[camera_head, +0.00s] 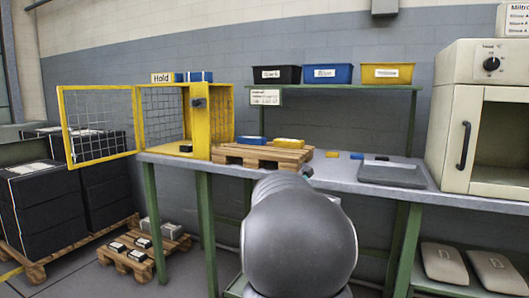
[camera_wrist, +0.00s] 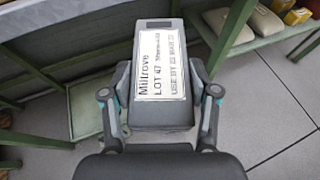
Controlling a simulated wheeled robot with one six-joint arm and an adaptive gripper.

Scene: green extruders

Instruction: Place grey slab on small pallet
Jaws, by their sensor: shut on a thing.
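My gripper (camera_wrist: 160,88) is shut on a grey slab (camera_wrist: 161,115) in the wrist view, with a finger on each long side. The slab is dark grey and bears a white label reading Miltrove LOT 47. My own arm hides the gripper and slab in the head view. A small wooden pallet (camera_head: 240,161) lies on the bench in the head view. A blue block (camera_head: 251,140) and a yellow block (camera_head: 289,143) sit on its back part, and its front boards look bare.
A yellow mesh cage (camera_head: 222,110) with its door open stands left of the pallet. A grey tray (camera_head: 393,173) and a cream oven (camera_head: 483,120) are to the right. A green shelf (camera_head: 345,87) holds three bins above. Another pallet (camera_head: 122,262) with blocks is on the floor.

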